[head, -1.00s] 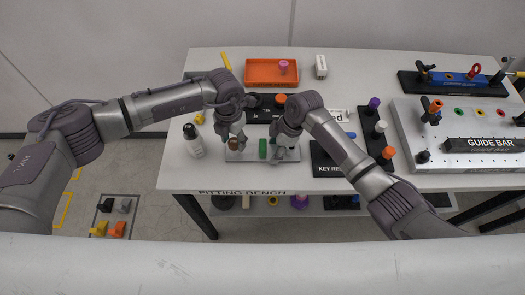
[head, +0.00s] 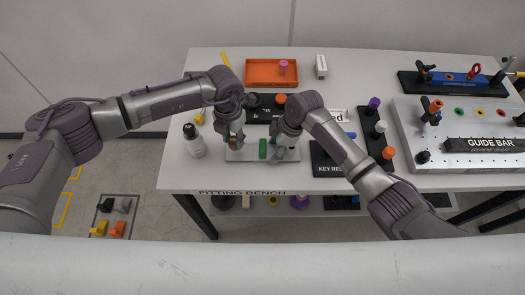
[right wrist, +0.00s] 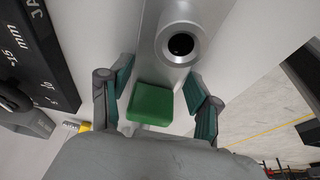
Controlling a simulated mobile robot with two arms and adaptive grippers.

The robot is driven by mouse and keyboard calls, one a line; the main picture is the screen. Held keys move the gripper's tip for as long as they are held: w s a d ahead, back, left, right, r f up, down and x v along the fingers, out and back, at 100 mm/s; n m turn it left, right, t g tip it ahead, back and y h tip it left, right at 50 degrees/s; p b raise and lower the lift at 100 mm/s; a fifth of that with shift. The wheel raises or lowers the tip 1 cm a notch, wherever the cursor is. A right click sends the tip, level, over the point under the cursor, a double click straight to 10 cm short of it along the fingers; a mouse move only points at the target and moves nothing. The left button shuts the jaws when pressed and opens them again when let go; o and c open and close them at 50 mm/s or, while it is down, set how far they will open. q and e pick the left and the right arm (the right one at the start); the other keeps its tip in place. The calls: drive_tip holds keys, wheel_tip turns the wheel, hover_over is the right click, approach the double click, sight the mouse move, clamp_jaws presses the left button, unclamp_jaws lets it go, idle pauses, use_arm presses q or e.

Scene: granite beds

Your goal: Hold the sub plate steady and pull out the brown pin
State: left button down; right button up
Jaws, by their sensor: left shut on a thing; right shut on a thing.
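The sub plate (head: 249,157) is a light grey strip on the bench. It shows in the right wrist view (right wrist: 212,12) with a round collar (right wrist: 180,44), whose dark hole looks empty, and a green block (right wrist: 151,105). My right gripper (head: 285,152) is shut on the plate's right end; in the right wrist view its fingers (right wrist: 157,103) lie on both sides. My left gripper (head: 231,138) is above the plate's left end, shut on the brown pin (head: 233,137). The pin is small and mostly hidden by the fingers; it appears clear of the collar.
A white bottle (head: 194,142) stands left of the plate. An orange tray (head: 258,82) with a pink-topped item is behind. A black stand with colored knobs (head: 376,130) and the guide bar fixture (head: 484,145) are to the right. A black block lies just behind the plate.

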use_arm(q)
drive_tip(key=shift+r, duration=0.3)
drive_tip(key=shift+r, duration=2.35)
use_arm(e)
drive_tip(key=o, duration=1.4)
drive_tip(key=shift+c, duration=0.2)
drive_tip(key=v, duration=1.2)
